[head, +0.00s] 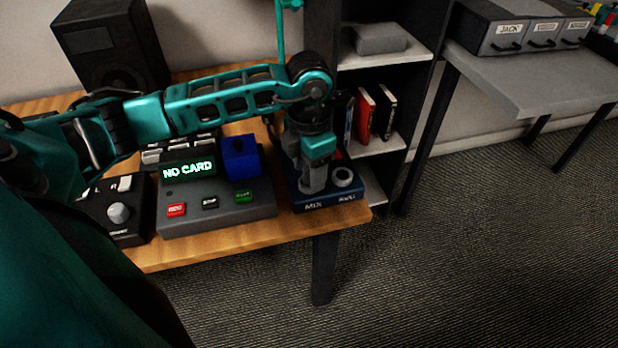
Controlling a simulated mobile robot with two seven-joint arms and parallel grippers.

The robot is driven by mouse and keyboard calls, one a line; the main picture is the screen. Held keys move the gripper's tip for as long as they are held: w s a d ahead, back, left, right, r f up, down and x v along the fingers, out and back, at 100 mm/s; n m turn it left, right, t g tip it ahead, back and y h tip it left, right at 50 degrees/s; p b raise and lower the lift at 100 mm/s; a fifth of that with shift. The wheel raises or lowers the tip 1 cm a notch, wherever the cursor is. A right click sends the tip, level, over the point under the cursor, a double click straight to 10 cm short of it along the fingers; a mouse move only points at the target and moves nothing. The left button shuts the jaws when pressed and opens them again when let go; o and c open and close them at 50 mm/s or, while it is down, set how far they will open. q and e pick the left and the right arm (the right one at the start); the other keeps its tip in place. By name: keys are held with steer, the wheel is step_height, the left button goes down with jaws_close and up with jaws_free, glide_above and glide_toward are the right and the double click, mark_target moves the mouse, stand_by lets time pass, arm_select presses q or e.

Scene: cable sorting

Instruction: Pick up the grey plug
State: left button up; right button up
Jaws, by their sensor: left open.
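A dark blue box (325,197) marked MIX and AUX sits at the right end of the wooden desk. A grey round piece (343,177) with a dark centre is on its AUX side. My left gripper (315,172) points down over the MIX side. It is open, its tips at or just above the box top. A grey blocky shape shows at the tips; I cannot tell whether it is the grey plug or part of the fingers. The gripper hides much of the box top. My right gripper is not in view.
A grey console (219,216) reading NO CARD, with a blue block (240,157) on it, stands left of the box. A black knob unit (119,213) and a speaker (110,47) are further left. A dark shelf (390,153) with books stands behind, and a grey table (540,83) at right.

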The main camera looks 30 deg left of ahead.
arm_select(q)
steer(key=shift+c, duration=0.4)
jaws_close()
steer(key=shift+r, duration=0.1)
